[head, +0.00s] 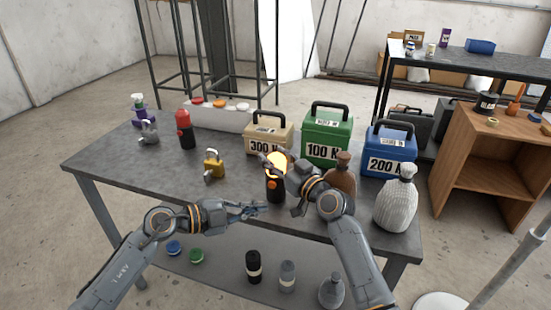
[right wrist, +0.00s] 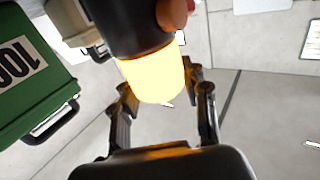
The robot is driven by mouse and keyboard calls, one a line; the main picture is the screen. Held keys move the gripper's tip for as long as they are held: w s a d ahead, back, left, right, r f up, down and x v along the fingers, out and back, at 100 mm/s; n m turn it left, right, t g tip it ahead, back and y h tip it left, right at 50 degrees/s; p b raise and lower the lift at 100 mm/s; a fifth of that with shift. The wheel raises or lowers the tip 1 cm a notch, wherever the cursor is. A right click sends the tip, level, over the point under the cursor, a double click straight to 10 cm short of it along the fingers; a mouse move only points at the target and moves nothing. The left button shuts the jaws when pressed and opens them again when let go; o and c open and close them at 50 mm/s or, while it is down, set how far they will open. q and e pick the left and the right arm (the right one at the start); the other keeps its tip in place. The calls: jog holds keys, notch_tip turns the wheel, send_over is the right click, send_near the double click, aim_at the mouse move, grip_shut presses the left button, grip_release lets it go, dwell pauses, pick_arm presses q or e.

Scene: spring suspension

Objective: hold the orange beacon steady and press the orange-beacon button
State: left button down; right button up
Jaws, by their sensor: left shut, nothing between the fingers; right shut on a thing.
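The orange beacon (head: 275,190) stands upright on the table in the head view. It has a dark body and a glowing orange dome, and an orange button (head: 271,183) shows on the side of its body. My right gripper (head: 277,163) is shut on the beacon at its dome. In the right wrist view the bright dome (right wrist: 155,80) lies between the fingers, and the button (right wrist: 172,14) shows at the top edge. My left gripper (head: 264,207) is shut and empty, just below and left of the beacon in the picture, apart from it.
Behind the beacon stand a tan weight (head: 268,134), a green weight (head: 327,138) and a blue weight (head: 389,150). A brown sack (head: 342,176) and a grey sack (head: 395,205) stand to the right. A brass padlock-shaped item (head: 213,167) and a red-topped beacon (head: 184,128) stand left.

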jog(key=o, duration=1.3)
jog(key=shift+o, duration=0.2)
